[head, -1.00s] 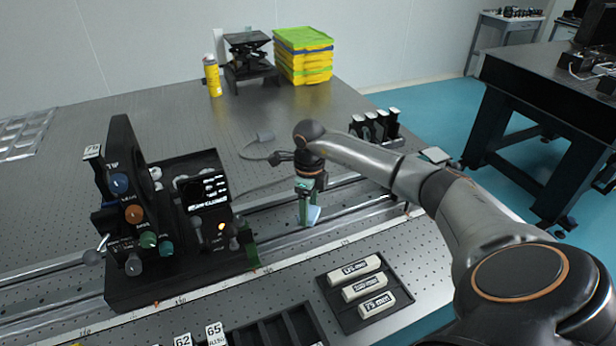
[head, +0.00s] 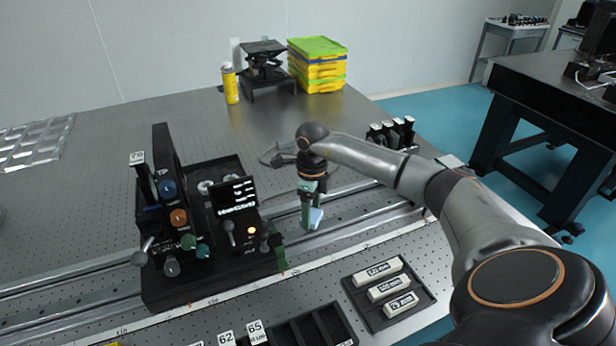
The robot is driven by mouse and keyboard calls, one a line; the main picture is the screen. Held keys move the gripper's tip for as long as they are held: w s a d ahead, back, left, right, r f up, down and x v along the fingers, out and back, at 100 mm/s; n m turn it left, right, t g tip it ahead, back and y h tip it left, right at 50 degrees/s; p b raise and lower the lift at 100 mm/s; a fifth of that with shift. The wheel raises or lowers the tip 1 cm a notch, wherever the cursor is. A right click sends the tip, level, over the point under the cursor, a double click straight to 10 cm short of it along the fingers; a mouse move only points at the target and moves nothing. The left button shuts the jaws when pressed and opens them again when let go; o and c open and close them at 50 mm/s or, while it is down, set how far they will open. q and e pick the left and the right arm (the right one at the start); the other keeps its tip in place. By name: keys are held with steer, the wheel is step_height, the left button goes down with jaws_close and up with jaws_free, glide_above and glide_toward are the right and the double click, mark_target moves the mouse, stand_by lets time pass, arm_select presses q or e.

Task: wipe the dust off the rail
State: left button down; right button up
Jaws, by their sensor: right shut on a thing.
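The rail (head: 375,221) is a long metal track running across the optical table, from the left edge to the right. My right gripper (head: 312,208) points down over the rail, just right of the black carriage. It is shut on a light blue cloth (head: 315,217), which is at the rail's surface; whether it presses on it I cannot tell. Dust is too small to make out. My left gripper is not in view.
A black instrument carriage (head: 210,275) with coloured knobs sits on the rail at left. A tray of labelled blocks (head: 427,296) lies in front. A yellow can (head: 230,84), a black lab jack (head: 264,62) and stacked yellow trays (head: 317,70) stand at the back.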

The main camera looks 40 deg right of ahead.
steer(key=shift+w+r+p, duration=0.1)
steer(key=shift+r+p, duration=1.4)
steer(key=shift+r, duration=0.95)
